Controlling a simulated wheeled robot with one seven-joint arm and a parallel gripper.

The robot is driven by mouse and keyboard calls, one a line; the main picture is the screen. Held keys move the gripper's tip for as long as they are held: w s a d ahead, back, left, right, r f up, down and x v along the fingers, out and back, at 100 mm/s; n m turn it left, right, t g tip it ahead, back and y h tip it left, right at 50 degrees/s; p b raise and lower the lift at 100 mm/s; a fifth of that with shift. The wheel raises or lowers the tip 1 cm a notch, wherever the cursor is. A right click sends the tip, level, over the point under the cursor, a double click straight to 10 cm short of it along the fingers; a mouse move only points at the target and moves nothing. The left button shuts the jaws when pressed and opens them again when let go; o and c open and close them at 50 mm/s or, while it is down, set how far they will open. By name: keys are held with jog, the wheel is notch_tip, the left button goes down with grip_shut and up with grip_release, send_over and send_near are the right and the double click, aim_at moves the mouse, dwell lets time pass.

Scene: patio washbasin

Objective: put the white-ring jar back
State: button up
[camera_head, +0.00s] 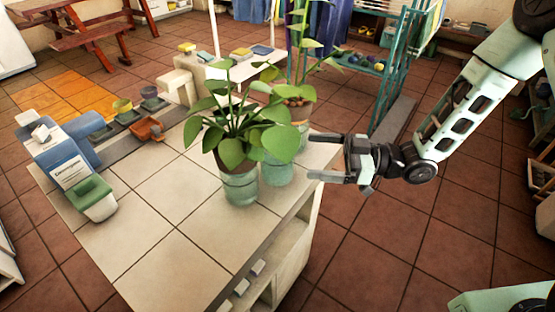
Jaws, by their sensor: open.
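A glass jar (240,188) with a broad-leaved green plant stands on the tiled counter (150,255), near its right edge. A second glass jar (277,173) stands close behind it to the right, partly hidden by leaves. A third jar (302,118) holding a taller plant stands farther back, also partly covered. I cannot make out a white ring on any of them. My gripper (318,157) is open and empty, with its fingers pointing left toward the jars. It is just right of the second jar, apart from it in the picture, by the counter's right edge.
A blue and white box (72,165), a green-topped container (93,198) and small pots stand at the counter's left and back. Its front middle is clear. A teal rack (392,75) stands behind my gripper. Open shelves (275,270) lie under the counter's right side.

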aim_at(277, 159)
jog(key=a, duration=0.3)
jog(key=w+a+p, duration=0.1)
jog(key=a, duration=0.5)
jog(key=shift+w+a+p, duration=0.2)
jog(key=shift+w+p, duration=0.1)
jog(key=c, duration=1.4)
jog(key=shift+c, duration=0.2)
jog(key=shift+r, duration=0.15)
